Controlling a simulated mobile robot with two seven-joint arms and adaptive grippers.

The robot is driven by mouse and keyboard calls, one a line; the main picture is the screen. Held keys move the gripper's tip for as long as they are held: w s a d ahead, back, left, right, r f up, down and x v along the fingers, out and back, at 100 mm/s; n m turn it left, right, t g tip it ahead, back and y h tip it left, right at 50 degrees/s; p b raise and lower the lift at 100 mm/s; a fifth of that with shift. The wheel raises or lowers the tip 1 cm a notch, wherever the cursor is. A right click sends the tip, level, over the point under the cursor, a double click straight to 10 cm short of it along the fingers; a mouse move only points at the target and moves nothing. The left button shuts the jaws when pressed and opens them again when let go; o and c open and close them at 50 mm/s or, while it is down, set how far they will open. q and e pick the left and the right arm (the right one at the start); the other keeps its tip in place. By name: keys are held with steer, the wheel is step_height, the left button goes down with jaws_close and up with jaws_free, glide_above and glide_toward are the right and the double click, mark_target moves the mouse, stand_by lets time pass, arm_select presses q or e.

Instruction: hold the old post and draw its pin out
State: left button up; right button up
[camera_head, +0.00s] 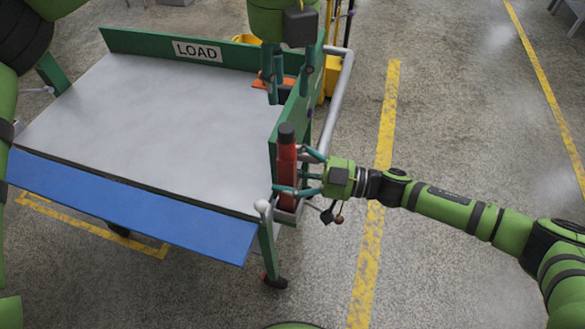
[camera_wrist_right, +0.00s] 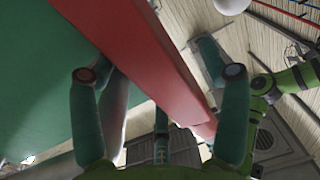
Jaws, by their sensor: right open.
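The red post (camera_head: 287,160) with a black top stands upright against the green side wall at the cart's right end. My right gripper (camera_head: 301,172) is open beside it, coming from the right, with fingers reaching around the post. In the right wrist view the red post (camera_wrist_right: 145,55) crosses diagonally between the spread fingers of my right gripper (camera_wrist_right: 162,78). I cannot make out a pin on the post. My left gripper (camera_head: 287,82) points down above the green wall, its fingers apart, clear of the post.
The cart has a bare grey bed (camera_head: 165,115), a blue front flap (camera_head: 130,205) and a LOAD sign (camera_head: 197,51). An orange and black item (camera_head: 268,82) lies near the far right corner. A grey rail (camera_head: 339,90) runs outside the wall. Floor at right is open.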

mark_target(285, 128)
steer(key=c, duration=1.4)
arm_select(q)
steer(key=o, duration=0.3)
step_height(285, 128, down, 10)
steer(key=m, duration=1.9)
steer(key=shift+m, duration=0.3)
steer(key=shift+a, duration=0.1)
jaws_close()
